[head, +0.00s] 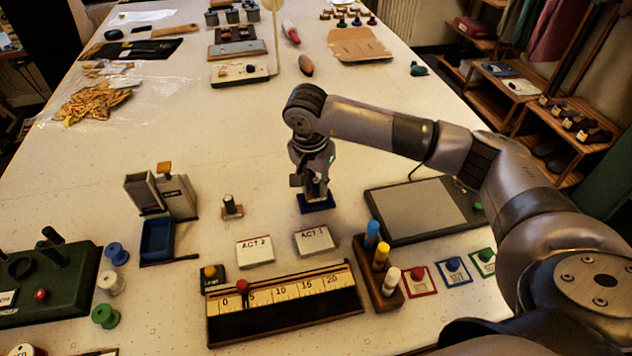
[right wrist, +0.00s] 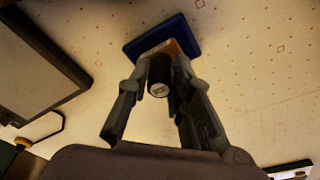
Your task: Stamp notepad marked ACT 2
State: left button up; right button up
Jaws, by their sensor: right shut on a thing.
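The notepad marked ACT 2 (head: 254,251) lies on the table, left of the notepad marked ACT 1 (head: 316,242). My right gripper (head: 315,192) points down behind the ACT 1 notepad, over a blue ink pad (head: 317,205). In the right wrist view my right gripper (right wrist: 160,98) is shut on a stamp (right wrist: 159,78) with a dark handle and a wooden base. The stamp's base is over the blue pad (right wrist: 192,44); I cannot tell whether they touch. Another stamp (head: 231,208) with a dark handle stands left of the pad. My left gripper is not in view.
In front of the notepads lies a numbered scale board (head: 288,296). A rack of coloured pegs (head: 379,272) stands right of it, and a grey-topped flat board (head: 425,210) lies beyond. A blue bin (head: 157,240) stands left.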

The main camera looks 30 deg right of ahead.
jog(key=shift+r+p, duration=0.5)
jog(key=shift+r, duration=0.4)
jog(key=shift+r+p, duration=1.1)
jog(key=shift+r, duration=1.45)
